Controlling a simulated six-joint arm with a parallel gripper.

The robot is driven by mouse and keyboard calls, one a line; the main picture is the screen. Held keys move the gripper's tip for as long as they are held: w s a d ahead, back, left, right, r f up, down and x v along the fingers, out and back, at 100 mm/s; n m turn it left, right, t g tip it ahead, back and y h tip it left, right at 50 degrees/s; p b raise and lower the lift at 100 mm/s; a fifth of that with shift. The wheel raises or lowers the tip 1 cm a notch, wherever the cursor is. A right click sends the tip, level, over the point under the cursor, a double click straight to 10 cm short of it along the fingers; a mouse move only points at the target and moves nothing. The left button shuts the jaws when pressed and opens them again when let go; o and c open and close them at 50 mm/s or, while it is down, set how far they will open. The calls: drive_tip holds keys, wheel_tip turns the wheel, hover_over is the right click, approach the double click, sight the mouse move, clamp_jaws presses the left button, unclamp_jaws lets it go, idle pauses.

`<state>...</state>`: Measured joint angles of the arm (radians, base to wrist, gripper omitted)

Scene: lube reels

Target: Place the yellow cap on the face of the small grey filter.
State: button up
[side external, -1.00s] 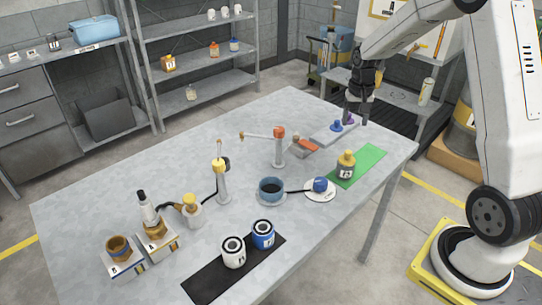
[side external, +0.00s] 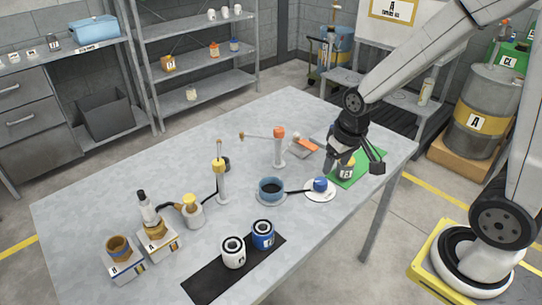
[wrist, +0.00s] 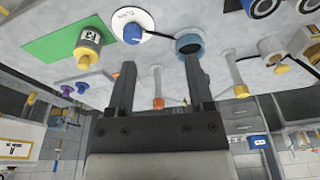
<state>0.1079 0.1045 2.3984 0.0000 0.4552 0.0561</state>
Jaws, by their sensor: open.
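A yellow cap (wrist: 83,61) tops a squat grey-olive bottle (wrist: 89,40) on the green mat (wrist: 50,36) in the wrist view. In the side view the bottle (side external: 346,174) shows below my gripper, which partly hides its cap. A pale grey-white filter (side external: 233,254), the closest match to the grey filter, stands upright on a black mat, its ringed face up. My gripper (side external: 354,168) is open over the green mat. In the wrist view its fingers (wrist: 159,75) have nothing between them, and the bottle is left of the left finger.
A blue filter (side external: 263,234) stands beside the pale one. A blue cup (side external: 271,189), a white plate with a blue knob (side external: 320,185) and upright posts (side external: 279,150) stand mid-table. A small yellow-topped jar (side external: 192,210) is farther left.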

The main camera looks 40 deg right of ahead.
drive_tip(key=shift+n, duration=0.9)
drive_tip(key=s+a, duration=0.3)
drive_tip(key=s, duration=0.1)
drive_tip(key=shift+a+f, duration=0.25)
drive_tip(key=shift+f, duration=0.1)
